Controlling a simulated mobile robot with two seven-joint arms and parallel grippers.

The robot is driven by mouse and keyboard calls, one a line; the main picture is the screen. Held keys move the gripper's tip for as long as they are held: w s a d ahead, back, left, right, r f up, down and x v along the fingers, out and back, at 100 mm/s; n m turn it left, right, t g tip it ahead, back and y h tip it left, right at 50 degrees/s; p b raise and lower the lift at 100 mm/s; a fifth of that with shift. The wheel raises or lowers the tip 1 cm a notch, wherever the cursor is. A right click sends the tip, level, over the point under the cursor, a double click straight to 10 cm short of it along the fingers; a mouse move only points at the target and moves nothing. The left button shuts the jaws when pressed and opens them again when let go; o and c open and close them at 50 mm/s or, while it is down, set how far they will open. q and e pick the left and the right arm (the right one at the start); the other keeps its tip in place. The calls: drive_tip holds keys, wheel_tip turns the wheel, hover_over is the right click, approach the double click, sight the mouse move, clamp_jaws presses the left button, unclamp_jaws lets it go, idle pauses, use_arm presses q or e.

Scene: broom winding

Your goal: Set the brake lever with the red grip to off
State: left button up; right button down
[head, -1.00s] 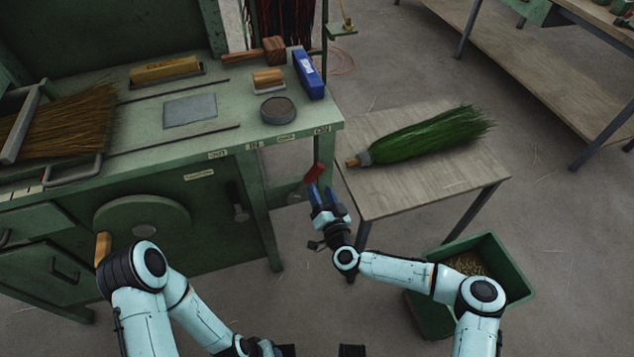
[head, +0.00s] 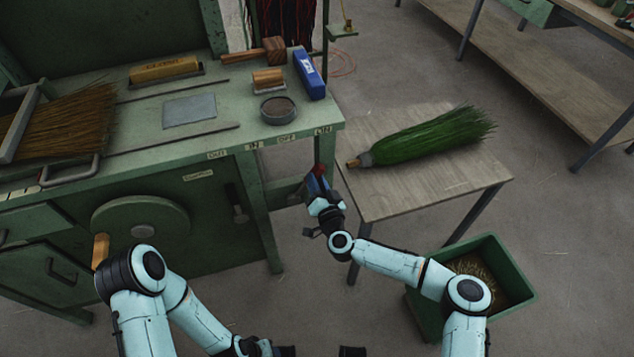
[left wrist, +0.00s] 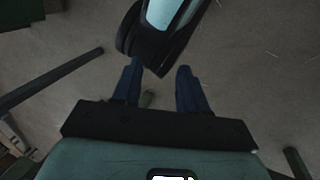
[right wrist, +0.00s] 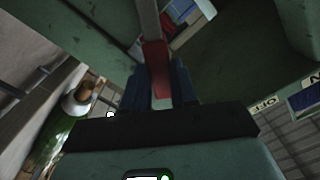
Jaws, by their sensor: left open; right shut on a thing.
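The lever's pivot is hidden. My left gripper (left wrist: 160,90) is open and empty, seen in the left wrist view.
The green bench (head: 222,110) carries a brush, blocks, a blue box (head: 309,74) and a round tin. A low table (head: 425,188) with a green broom head (head: 425,137) stands just right of my right gripper. A green bin (head: 512,267) is near my right arm.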

use_arm(q)
drive_tip(key=shift+r, duration=0.1)
drive_tip(key=shift+g+h, duration=0.3)
drive_tip(key=shift+g, duration=0.3)
drive_tip(key=shift+s+d+r+p, duration=0.25)
drive_tip(key=shift+s+r+p, duration=0.3)
drive_tip(key=shift+s+r, duration=0.1)
drive_tip(key=shift+s+d+r+p, duration=0.25)
drive_tip(key=shift+s+r+p, duration=0.25)
drive_tip(key=shift+s+p, duration=0.1)
drive_tip(key=shift+s+d+r+p, duration=0.25)
drive_tip(key=shift+s+r+p, duration=0.25)
drive_tip(key=shift+s+r, duration=0.15)
use_arm(e)
drive_tip(key=shift+s+a+r+n, duration=0.35)
drive_tip(key=shift+a+n, duration=0.75)
drive_tip(key=shift+n, duration=0.05)
drive_tip(key=shift+s+a+r+n, duration=0.35)
drive_tip(key=shift+a+n, duration=0.75)
drive_tip(key=shift+n, duration=0.1)
drive_tip(key=shift+s+a+r+n, duration=0.35)
drive_tip(key=shift+a+n, duration=0.75)
drive_tip(key=shift+n, duration=0.05)
drive_tip(key=c, duration=0.9)
unclamp_jaws()
